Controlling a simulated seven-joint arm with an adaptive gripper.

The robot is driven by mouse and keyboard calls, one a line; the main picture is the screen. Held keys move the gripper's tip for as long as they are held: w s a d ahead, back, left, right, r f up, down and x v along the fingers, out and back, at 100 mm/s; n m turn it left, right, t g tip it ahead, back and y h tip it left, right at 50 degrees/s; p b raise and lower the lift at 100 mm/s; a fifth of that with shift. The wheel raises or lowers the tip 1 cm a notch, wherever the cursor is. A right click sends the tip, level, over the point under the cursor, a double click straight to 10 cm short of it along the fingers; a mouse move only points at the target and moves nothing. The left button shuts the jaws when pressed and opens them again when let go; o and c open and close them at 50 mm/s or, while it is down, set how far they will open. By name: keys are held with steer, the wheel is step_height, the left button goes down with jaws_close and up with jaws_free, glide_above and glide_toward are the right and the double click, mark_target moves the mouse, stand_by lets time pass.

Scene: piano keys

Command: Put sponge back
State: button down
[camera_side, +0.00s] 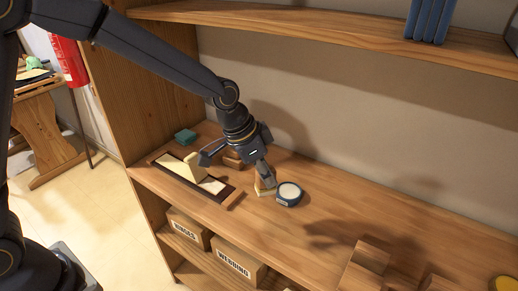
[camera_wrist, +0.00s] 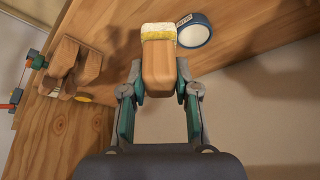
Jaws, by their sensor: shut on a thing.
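My gripper (camera_side: 265,176) is low over the wooden shelf, and in the wrist view (camera_wrist: 157,80) its two fingers close on the sides of a tan block. This tan block (camera_wrist: 158,65) has a pale end with a yellow band; I cannot tell if it is the sponge. In the side view the block (camera_side: 262,188) is partly hidden by my gripper and close beside a blue roll. I cannot tell if it touches the shelf. A small teal block (camera_side: 185,136) lies at the back left of the shelf.
The blue roll (camera_side: 289,194) with a white centre also shows in the wrist view (camera_wrist: 194,30). A dark tray (camera_side: 232,197) with cream pieces lies left. Wooden blocks (camera_side: 369,257) stand at front right. Boxes (camera_side: 238,262) sit below. The shelf's middle right is clear.

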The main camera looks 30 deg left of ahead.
steer(key=s+d+m, duration=0.1)
steer(key=d, duration=0.4)
steer(key=w+d+f, duration=0.2)
steer(key=w+f, duration=0.1)
steer(key=w, duration=0.1)
steer(key=w+d+f, duration=0.1)
steer(key=w+f, duration=0.2)
steer(key=w, duration=0.1)
steer(key=w+d+f, duration=0.2)
steer(key=w+f, duration=0.1)
steer(key=shift+w+d+f, duration=0.1)
steer(key=shift+w+d, duration=0.2)
steer(key=shift+w, duration=0.1)
steer(key=shift+f, duration=1.55)
steer(key=shift+f, duration=0.2)
steer(key=c, duration=0.9)
jaws_free()
steer(key=shift+o, duration=0.2)
